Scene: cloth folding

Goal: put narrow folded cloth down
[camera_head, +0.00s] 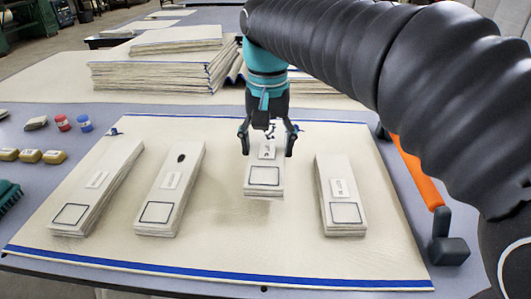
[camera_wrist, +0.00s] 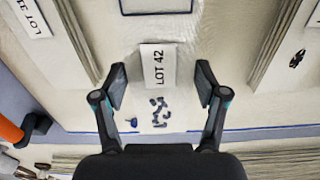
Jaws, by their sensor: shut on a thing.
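My gripper (camera_head: 268,150) is shut on a narrow folded cloth (camera_head: 256,187), third from the left. The cloth is cream and layered, with a black outlined square at its near end and a white label. It appears slightly above the mat, with a soft shadow below its near end. In the wrist view, my gripper's fingers (camera_wrist: 161,82) stand at either side of the cloth (camera_wrist: 150,28), whose label reads LOT 42. Dark marks show beyond the label. The cloth's far end is hidden by the gripper in the head view.
The cream mat (camera_head: 220,255) has blue edge stripes. Similar folded cloths lie at the left (camera_head: 112,172), centre left (camera_head: 186,170) and right (camera_head: 352,180). A large cloth stack (camera_head: 150,75) stands behind. An orange-handled tool (camera_head: 415,172) lies right. Bare mat flanks the held cloth.

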